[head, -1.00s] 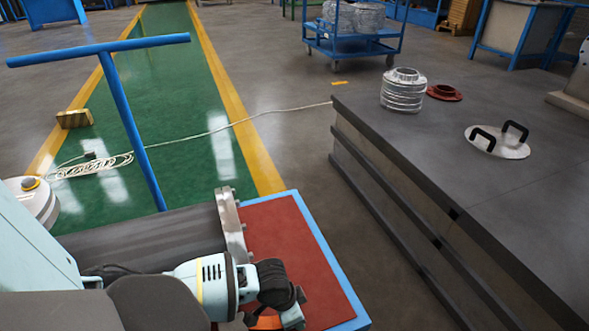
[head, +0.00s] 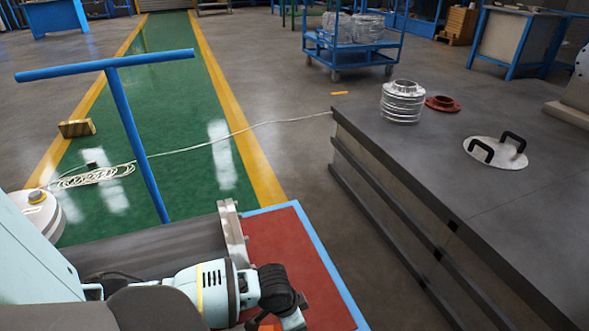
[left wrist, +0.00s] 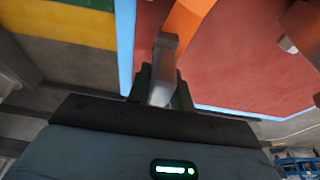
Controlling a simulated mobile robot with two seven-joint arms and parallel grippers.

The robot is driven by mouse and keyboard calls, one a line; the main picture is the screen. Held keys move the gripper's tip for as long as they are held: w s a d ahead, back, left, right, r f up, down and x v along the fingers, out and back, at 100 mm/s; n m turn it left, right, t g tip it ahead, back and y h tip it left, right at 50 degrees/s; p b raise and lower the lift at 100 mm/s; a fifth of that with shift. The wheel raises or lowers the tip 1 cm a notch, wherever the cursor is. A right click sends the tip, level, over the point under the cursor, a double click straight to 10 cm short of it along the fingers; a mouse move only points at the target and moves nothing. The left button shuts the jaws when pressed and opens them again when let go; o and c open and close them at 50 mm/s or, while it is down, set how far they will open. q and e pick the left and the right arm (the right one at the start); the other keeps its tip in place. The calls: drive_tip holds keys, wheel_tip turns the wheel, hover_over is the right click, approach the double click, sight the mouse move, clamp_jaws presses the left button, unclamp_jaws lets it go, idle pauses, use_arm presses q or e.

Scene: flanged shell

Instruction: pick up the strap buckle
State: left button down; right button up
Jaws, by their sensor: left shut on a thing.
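The strap buckle (left wrist: 164,68), a small grey metal piece, sits between the dark fingers of my left gripper (left wrist: 160,88) in the left wrist view. An orange strap (left wrist: 188,22) runs up from it, above a red surface. In the head view my left gripper (head: 292,318) is at the bottom edge, over the red top of the blue-edged cart. A bit of the orange strap (head: 268,327) shows beside it. The buckle is hard to make out there. I cannot tell how far it is above the red top. My right gripper is not in view.
A dark table (head: 450,150) on the right holds a ribbed metal part, a red flange and a handled disc. Floor is free between cart and table.

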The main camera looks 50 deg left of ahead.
use_arm(q)
wheel_tip(320, 180, up, 8)
drive_tip(key=p, duration=0.3)
drive_tip(key=shift+f, duration=0.25)
drive_tip(key=shift+w+r, duration=0.1)
